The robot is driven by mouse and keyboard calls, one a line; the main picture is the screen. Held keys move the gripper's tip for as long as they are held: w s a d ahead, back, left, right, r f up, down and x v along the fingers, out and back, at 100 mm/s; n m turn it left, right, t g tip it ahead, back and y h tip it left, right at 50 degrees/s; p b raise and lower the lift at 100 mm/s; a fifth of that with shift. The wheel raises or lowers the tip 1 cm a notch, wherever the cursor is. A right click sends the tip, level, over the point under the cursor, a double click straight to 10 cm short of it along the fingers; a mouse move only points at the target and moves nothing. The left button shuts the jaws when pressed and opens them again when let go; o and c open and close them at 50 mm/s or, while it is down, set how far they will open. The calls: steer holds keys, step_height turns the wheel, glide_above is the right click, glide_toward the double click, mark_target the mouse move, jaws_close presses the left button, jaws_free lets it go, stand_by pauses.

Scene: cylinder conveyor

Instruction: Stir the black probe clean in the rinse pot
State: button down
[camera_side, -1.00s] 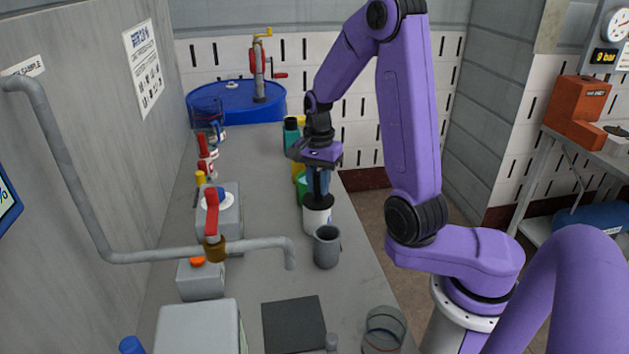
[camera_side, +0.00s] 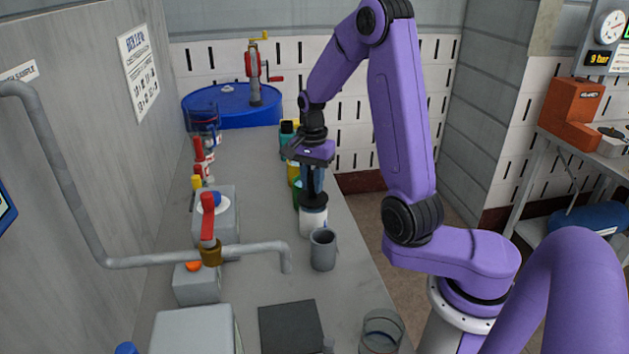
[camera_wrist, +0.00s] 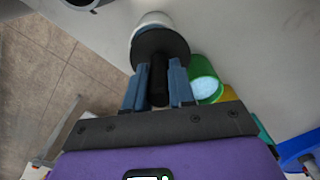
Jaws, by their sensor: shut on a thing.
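My gripper (camera_side: 314,182) has blue fingers and is shut on the black stem of the probe (camera_wrist: 158,86). The probe is upright and has a wide black disc (camera_side: 313,199) below the fingers, also plain in the wrist view (camera_wrist: 160,44). A white pot (camera_side: 313,222) stands on the bench directly under the disc. Its rim shows past the disc in the wrist view (camera_wrist: 152,19). The disc hides most of the pot's mouth, so I cannot tell how far the probe's lower end reaches inside.
A grey mug (camera_side: 322,252) stands just in front of the white pot. A green container (camera_wrist: 204,80) is close beside my fingers, with yellow and teal (camera_side: 287,134) ones behind. A grey pipe (camera_side: 262,252) with a red-handled valve (camera_side: 208,228) crosses to the left.

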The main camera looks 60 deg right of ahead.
steer(key=shift+s+a, duration=0.4)
steer(key=shift+r, duration=0.1)
steer(key=shift+r, duration=5.35)
